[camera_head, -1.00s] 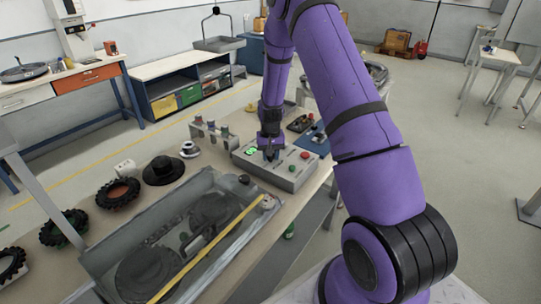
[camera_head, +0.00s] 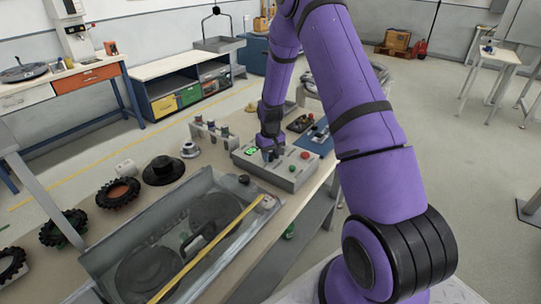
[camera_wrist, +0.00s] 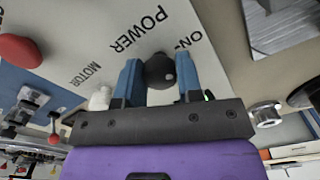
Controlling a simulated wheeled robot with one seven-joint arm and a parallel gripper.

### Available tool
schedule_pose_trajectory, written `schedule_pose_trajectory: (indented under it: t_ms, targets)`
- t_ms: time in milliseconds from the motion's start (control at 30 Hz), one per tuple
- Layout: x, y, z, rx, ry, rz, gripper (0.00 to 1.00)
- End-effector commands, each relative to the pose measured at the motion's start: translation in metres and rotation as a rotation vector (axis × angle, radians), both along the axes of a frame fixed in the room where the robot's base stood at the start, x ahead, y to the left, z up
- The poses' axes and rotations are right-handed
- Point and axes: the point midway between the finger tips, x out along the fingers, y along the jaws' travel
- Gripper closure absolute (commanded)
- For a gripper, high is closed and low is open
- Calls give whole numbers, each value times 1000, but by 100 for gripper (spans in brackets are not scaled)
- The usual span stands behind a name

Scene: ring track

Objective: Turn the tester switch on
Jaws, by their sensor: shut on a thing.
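The tester switch is a round black knob (camera_wrist: 160,68) beside the "POWER" label. My gripper (camera_head: 270,154) is down at the tester's top. In the wrist view the blue fingers of my gripper (camera_wrist: 159,77) are closed on the knob from both sides. The lower part of the switch is hidden.
A grey tray (camera_head: 170,235) with wheels and a yellow rod lies in front of the tester. Black tyres (camera_head: 118,192) and a black hub (camera_head: 163,169) are to the left. A small rack (camera_head: 212,134) stands behind, and a blue mat (camera_head: 318,137) lies to the right.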

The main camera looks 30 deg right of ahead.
Motion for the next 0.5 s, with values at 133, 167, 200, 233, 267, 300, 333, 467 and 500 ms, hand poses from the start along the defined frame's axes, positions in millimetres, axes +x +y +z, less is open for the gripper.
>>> schedule_pose_trajectory:
  t_ms: [133,167,200,233,267,300,333,467,500]
  targets:
    - [0,0,0,0,-1,1,90]
    - [0,0,0,0,-1,1,62]
    - [0,0,0,0,-1,1,53]
    - [0,0,0,0,-1,1,46]
    - [0,0,0,0,-1,0,41]
    - [0,0,0,0,-1,0,41]
    - [0,0,0,0,-1,0,41]
    - [0,0,0,0,0,0,41]
    - [0,0,0,0,0,0,41]
